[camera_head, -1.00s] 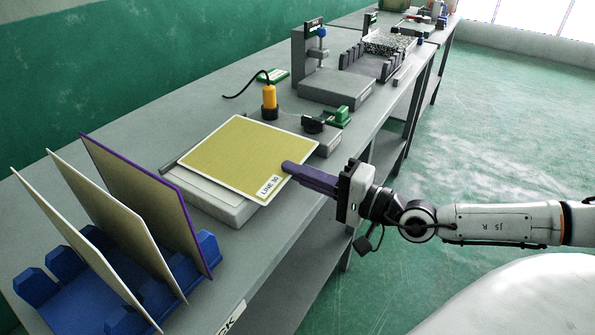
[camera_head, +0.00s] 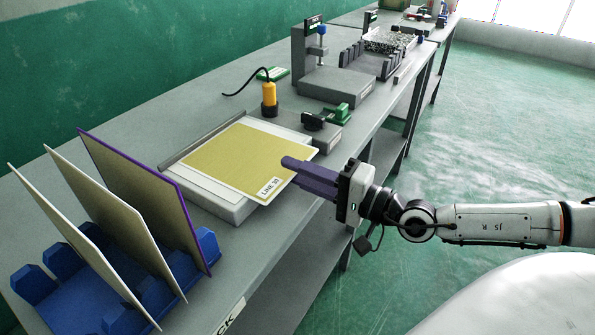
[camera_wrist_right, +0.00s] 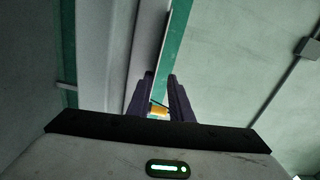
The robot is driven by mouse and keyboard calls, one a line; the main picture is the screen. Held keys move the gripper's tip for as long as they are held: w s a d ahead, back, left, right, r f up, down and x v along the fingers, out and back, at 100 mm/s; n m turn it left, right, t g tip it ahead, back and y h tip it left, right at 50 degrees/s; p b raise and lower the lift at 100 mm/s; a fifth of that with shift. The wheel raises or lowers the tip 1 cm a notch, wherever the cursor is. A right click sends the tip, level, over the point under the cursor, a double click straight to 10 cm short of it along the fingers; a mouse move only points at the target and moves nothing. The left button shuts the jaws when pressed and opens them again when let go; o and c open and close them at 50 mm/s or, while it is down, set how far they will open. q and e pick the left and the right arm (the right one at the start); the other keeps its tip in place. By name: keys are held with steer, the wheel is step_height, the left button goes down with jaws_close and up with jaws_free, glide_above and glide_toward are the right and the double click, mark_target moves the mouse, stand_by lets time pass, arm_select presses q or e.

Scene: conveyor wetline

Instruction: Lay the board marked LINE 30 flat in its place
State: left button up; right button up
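The board marked LINE 30 (camera_head: 240,155) is yellow-green with a pale border. It looks flat on the low light-grey fixture (camera_head: 188,187), with its label corner reaching slightly past the fixture's front edge. Fixture surface shows along the board's left and far sides. My right gripper (camera_head: 292,171) is at the board's near right edge, its dark purple fingers spread apart. In the right wrist view the fingers (camera_wrist_right: 160,98) also stand apart, near a thin pale edge. Whether they still touch the board cannot be told. My left gripper is not in view.
A blue rack (camera_head: 65,290) with several upright boards stands at the near left. Behind the fixture are an orange-yellow cylinder (camera_head: 269,94) with a cable and a green-and-black clamp device (camera_head: 325,122). A grey press-like station (camera_head: 335,85) stands further back. Free floor lies right of the bench.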

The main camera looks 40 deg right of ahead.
mark_target(309, 198)
steer(key=shift+f, duration=0.1)
steer(key=shift+f+b, duration=1)
steer(key=shift+b, duration=0.05)
steer(key=shift+s, duration=0.15)
steer(key=shift+p+v, duration=0.85)
steer(key=shift+v, duration=0.45)
steer(key=p+v, duration=0.2)
steer(key=shift+s+d, duration=0.2)
steer(key=shift+s, duration=0.15)
